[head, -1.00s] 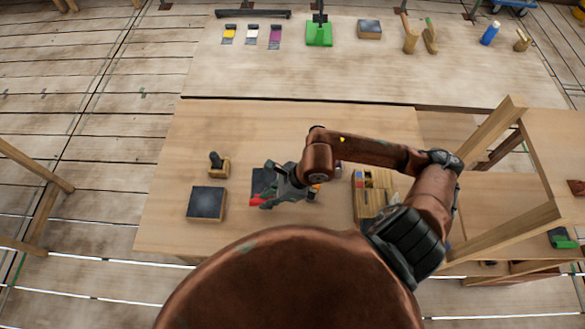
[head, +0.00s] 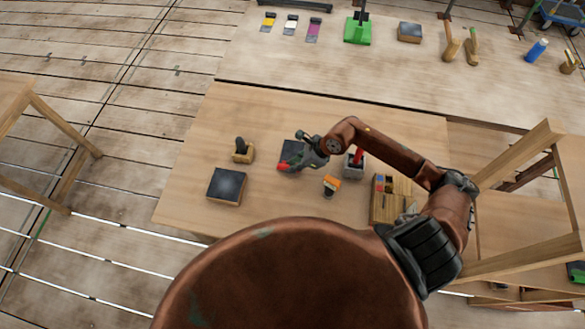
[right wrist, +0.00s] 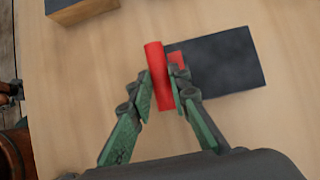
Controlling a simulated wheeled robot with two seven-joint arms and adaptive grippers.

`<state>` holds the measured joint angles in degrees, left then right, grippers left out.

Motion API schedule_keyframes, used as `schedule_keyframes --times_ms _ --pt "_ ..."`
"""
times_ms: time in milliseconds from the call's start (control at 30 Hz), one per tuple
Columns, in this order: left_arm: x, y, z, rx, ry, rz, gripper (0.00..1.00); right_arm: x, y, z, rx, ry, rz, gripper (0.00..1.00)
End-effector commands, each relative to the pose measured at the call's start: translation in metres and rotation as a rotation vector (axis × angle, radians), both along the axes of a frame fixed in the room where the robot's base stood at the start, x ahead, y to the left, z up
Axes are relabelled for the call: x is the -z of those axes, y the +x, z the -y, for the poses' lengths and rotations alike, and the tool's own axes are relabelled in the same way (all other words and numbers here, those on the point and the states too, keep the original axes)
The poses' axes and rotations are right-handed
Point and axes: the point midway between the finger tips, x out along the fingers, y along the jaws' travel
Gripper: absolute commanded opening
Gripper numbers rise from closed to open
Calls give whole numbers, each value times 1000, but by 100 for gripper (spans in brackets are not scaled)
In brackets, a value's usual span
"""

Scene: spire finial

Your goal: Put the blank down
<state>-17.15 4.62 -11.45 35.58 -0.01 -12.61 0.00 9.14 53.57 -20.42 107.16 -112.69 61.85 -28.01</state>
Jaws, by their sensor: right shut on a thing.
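The blank appears to be the red cylinder (right wrist: 158,75) seen in the right wrist view. My right gripper (right wrist: 163,88) is shut on it, with one green-grey finger on each side. In the head view the same gripper (head: 303,158) is over the near edge of a dark flat pad (head: 291,149), with the red tip at its left. In the wrist view the dark pad (right wrist: 225,62) lies behind and right of the cylinder. A small red patch (right wrist: 177,60) shows beside the right finger. Whether the cylinder touches the pad, I cannot tell. My left gripper is out of view.
A dark-topped block (head: 227,186) and a wooden holder (head: 242,151) stand left. An orange-topped piece (head: 331,184), a grey holder with a red item (head: 355,163) and a wooden organizer (head: 390,199) stand right.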

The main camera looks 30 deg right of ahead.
Motion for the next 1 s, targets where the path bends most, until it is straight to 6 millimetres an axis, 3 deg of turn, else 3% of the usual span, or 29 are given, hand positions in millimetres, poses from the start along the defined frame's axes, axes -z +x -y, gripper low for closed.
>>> schedule_keyframes --times_ms 300,633,667,900,1000 --pt "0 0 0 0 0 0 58 34 4 2 2 2 -1 0" --pt "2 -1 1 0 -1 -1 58 38 5 3 0 1 2 0" --pt "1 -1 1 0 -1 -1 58 38 4 3 0 0 0 18" --pt "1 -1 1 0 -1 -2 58 38 4 3 0 0 0 34" --pt "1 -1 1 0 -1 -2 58 38 4 3 0 0 0 34"
